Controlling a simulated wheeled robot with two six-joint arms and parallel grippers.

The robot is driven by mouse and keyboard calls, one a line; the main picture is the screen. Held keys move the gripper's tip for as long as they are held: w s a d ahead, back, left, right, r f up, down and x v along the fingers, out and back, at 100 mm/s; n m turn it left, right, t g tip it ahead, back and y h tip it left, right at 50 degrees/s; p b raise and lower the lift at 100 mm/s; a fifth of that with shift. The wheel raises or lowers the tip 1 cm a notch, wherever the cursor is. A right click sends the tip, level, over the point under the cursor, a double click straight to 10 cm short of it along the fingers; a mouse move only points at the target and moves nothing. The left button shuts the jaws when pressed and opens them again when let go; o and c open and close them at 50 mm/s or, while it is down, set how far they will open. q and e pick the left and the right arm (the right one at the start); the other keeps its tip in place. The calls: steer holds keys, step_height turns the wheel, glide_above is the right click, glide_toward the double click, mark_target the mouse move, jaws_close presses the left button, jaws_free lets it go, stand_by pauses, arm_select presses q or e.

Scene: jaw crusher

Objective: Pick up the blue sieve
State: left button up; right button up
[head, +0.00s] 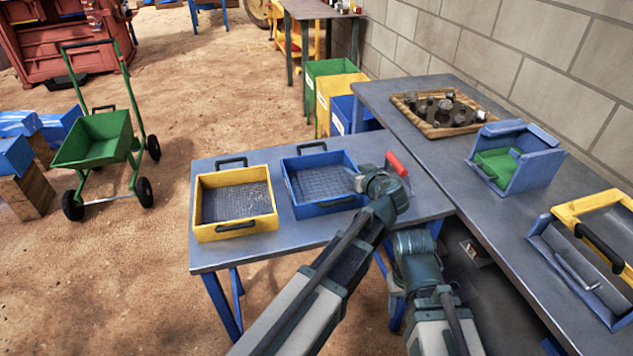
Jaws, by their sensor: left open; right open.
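The blue sieve (322,183) is a square tray with a mesh floor and black handles on its far and near sides. It sits flat on a grey table (280,240), to the right of the yellow sieve (235,203). My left gripper (361,183) is at the right wall of the blue sieve, open and holding nothing. I cannot tell whether it touches the wall. My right gripper (408,240) is lower right, near the table's right front corner. Its fingers are hidden by its own wrist.
A red handle (397,163) stands behind my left wrist. The long bench (470,180) at right holds a wooden tray of metal parts (440,110), a blue box with green inside (517,160) and a yellow-framed box (585,205). The table's front left is clear. A green cart (95,140) stands left.

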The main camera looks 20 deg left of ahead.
arm_select(q)
steer(key=shift+s+d+r, duration=0.1)
jaws_close()
stand_by(1.2)
